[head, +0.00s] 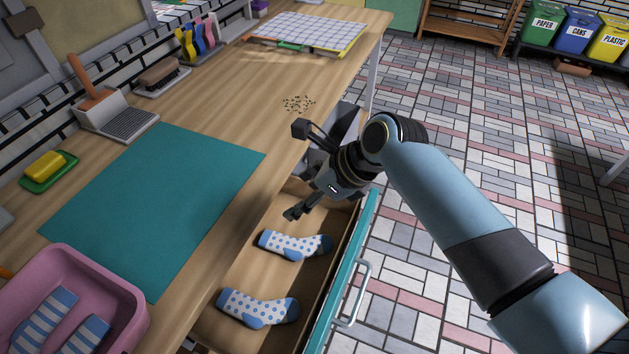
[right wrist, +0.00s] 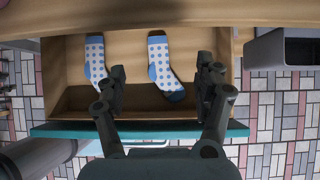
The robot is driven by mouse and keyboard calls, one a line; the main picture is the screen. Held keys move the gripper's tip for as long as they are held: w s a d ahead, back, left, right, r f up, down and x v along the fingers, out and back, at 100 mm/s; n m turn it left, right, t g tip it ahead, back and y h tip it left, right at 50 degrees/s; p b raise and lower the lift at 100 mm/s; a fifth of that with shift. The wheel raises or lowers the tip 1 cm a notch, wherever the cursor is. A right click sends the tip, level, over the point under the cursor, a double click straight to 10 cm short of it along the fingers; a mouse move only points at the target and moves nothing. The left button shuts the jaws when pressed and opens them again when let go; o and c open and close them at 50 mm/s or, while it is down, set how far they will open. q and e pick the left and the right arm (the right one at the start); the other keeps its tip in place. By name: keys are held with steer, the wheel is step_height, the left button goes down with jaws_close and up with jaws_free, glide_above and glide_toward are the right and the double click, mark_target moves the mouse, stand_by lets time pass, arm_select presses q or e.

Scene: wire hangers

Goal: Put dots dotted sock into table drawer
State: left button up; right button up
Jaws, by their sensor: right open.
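Two white socks with blue dots and blue toes and heels lie apart, flat in the open table drawer (head: 343,262). The farther dotted sock (head: 293,245) and the nearer dotted sock (head: 257,308) both show in the head view. The right wrist view also shows one dotted sock (right wrist: 160,65) between the fingers and the other dotted sock (right wrist: 95,62) to the left. My right gripper (head: 295,172) is open and empty above the drawer's far end, clear of both socks. Its open fingers show in the right wrist view (right wrist: 161,85). My left gripper is out of view.
A pink bin (head: 125,311) with blue-striped socks stands on the table at the lower left. A teal mat (head: 155,205) lies on the tabletop, with a brush and dustpan (head: 125,122) behind it. A grey bin (right wrist: 285,50) stands beside the drawer.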

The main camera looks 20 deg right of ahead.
steer(key=v, duration=0.3)
steer(key=shift+s+d+r, duration=0.15)
steer(key=shift+d+r, duration=0.05)
steer(key=shift+r, duration=0.1)
